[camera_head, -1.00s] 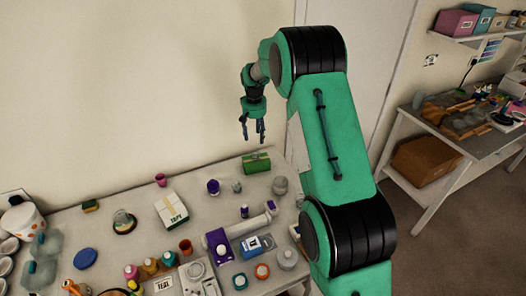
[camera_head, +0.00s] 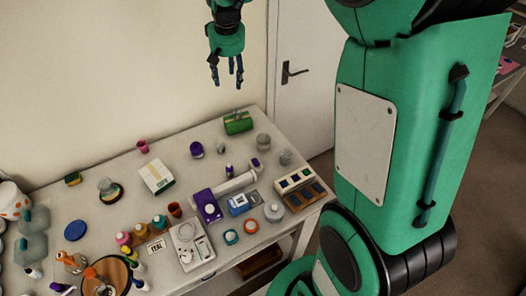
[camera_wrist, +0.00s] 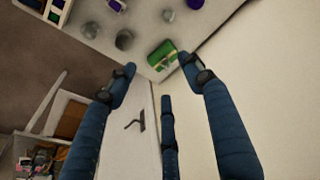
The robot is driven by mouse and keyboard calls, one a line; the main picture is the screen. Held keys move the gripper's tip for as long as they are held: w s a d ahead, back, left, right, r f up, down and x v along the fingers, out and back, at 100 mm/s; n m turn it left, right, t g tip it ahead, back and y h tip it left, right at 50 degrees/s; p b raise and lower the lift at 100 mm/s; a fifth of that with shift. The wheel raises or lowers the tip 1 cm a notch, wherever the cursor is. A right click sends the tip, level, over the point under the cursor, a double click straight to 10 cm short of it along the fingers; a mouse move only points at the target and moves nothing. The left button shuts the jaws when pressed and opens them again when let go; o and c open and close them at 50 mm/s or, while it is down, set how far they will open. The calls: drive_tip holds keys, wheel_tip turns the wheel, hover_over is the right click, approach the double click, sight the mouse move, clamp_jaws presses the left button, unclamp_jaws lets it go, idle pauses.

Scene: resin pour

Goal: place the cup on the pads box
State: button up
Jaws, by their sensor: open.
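My gripper (camera_head: 227,78) is open and empty, raised above the back right of the table. In the wrist view its fingers (camera_wrist: 165,90) are spread with nothing between them. A green box (camera_head: 238,123) stands below it at the table's back right corner; it also shows in the wrist view (camera_wrist: 162,54). A white box (camera_head: 157,176) with a dark green band stands further left. I cannot read which box is the pads box. A pink cup (camera_head: 142,146) stands at the back edge, and a terracotta cup (camera_head: 175,210) stands nearer the front. Nothing is seen on top of either box.
A purple container (camera_head: 196,149) and grey vessels (camera_head: 263,142) stand near the green box. Bottles, paint pots and a white scale (camera_head: 190,240) crowd the front. A door (camera_head: 305,70) is behind.

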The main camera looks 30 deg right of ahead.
drive_tip(key=s+a+r+t, duration=0.1)
drive_tip(key=s+a, duration=0.2)
drive_tip(key=s, duration=0.9)
drive_tip(key=s+a+r+n+t, duration=0.1)
drive_tip(key=s+a+r, duration=0.1)
drive_tip(key=s, duration=1)
drive_tip(key=s+a+r+t, duration=0.1)
drive_tip(key=s+a, duration=0.2)
drive_tip(key=s, duration=0.9)
drive_tip(key=shift+s+a+r, duration=0.15)
drive_tip(key=shift+s+a, duration=0.15)
wheel_tip(320, 180, down, 6)
drive_tip(key=b, duration=0.5)
drive_tip(key=shift+r+b, duration=0.2)
drive_tip(key=shift+b, duration=0.1)
drive_tip(key=shift+o, duration=0.5)
